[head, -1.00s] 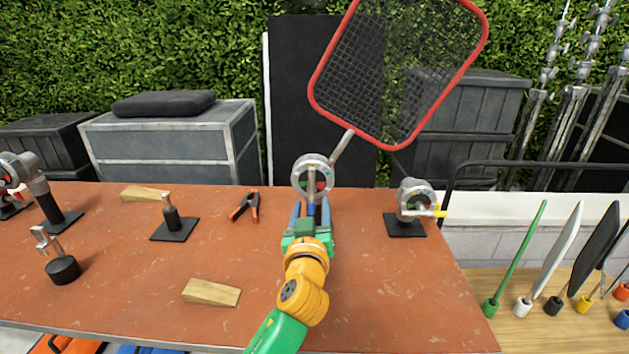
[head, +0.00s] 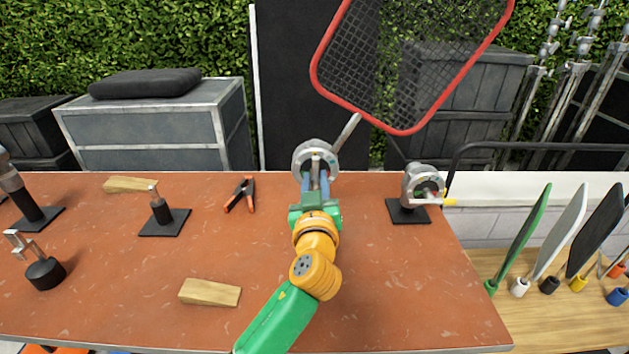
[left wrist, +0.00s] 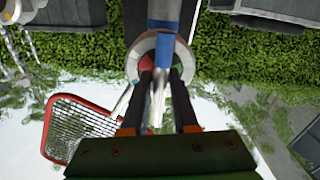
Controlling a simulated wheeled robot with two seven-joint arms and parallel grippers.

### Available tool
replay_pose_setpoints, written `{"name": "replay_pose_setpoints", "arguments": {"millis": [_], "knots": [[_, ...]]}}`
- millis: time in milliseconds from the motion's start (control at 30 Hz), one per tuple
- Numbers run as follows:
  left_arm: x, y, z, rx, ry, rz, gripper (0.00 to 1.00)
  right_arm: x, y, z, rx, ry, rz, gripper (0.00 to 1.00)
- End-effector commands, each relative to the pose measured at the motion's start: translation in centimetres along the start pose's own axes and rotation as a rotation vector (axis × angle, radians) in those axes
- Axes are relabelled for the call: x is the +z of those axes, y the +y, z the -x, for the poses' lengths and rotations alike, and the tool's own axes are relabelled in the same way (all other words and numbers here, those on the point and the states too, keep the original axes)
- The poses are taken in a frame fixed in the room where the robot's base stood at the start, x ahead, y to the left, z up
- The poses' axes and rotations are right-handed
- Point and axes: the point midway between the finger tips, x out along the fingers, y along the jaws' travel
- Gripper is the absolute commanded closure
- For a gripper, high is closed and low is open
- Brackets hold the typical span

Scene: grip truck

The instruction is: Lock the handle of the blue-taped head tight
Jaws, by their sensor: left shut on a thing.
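The blue-taped head is a round grey grip head (head: 303,151) on a stand at the table's far edge. Its blue tape (left wrist: 160,47) shows on the post in the left wrist view, where the disc (left wrist: 134,62) is behind my fingers. A red-framed mesh flag (head: 322,88) rises from the head on a thin rod. My left gripper (head: 315,178) is at the front of this head, its two fingers shut on the silver handle (head: 316,163). In the left wrist view the handle (left wrist: 158,100) lies between the fingers (left wrist: 161,70). My right gripper is out of view.
A second grip head with a yellow handle (head: 450,203) stands on a black base (head: 407,212) to the right. An orange-tipped clamp (head: 240,193), wooden wedges (head: 210,293) and small black-based mounts (head: 165,222) lie to the left. The table's right front (head: 410,300) is clear.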

Motion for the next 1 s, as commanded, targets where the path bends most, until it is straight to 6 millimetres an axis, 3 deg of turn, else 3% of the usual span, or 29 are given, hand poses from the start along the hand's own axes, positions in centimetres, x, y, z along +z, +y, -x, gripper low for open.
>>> {"name": "replay_pose_setpoints", "arguments": {"millis": [467,1000], "knots": [[0.0,-0.1,0.0,-0.003,-0.001,-0.091,1.00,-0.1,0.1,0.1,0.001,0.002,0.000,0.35],[-0.1,-0.1,0.0,-0.002,-0.002,-0.572,1.00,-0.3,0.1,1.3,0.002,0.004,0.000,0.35]]}}
